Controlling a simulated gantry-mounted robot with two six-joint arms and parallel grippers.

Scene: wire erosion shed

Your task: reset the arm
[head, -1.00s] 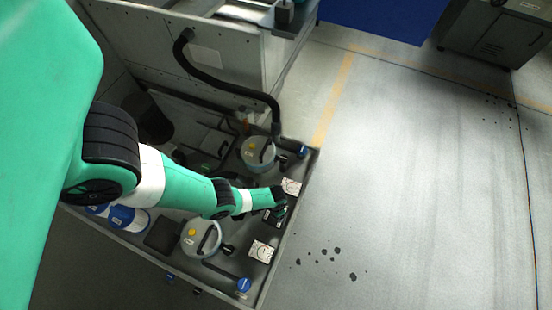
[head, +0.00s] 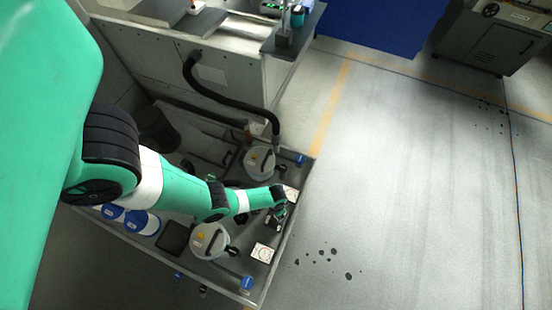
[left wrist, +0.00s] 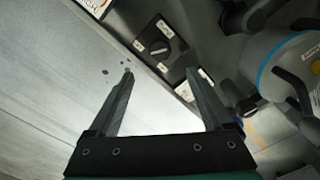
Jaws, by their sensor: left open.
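My left arm comes in from the left in the head view and reaches over a grey tray-like platform (head: 268,282). My left gripper (head: 278,218) is above its right part, small and partly hidden by the arm. In the left wrist view the two fingers of the left gripper (left wrist: 158,82) are spread apart with nothing between them. Beyond the fingertips is a dark box with a black rotary knob (left wrist: 160,46), apart from the fingers in the picture. My right gripper shows in neither view.
Two round-lidded canisters (head: 258,162) (head: 208,240) stand on the platform, with blue-capped cylinders (head: 143,222) at its left. A black hose (head: 232,108) runs down from a grey cabinet (head: 225,75). Open floor (head: 410,190) with dark spots lies to the right.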

